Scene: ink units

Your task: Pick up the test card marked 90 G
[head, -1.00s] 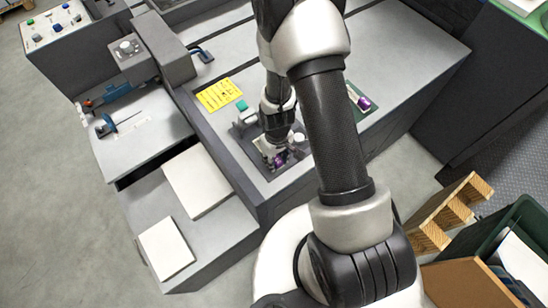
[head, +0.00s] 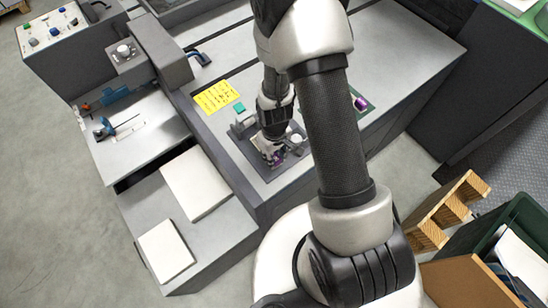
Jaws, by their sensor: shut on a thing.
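My gripper (head: 270,150) is low over a dark grey pad (head: 252,158) on the grey bench, left of my forearm. It is shut on a small pale card with a purple patch (head: 278,158), taken to be the test card. The card is tiny here and its marking cannot be read. My gripper hides part of it, and I cannot tell whether it touches the pad. Another purple item (head: 360,103) lies on a green mat to the right, partly hidden by my arm.
A yellow sheet (head: 219,96) and a teal block (head: 239,107) lie behind the pad. A small grey device (head: 243,124) and a pale round piece (head: 297,139) stand close to my gripper. White stacks (head: 195,184) lie at the left. A wooden pallet (head: 448,210) stands at the right.

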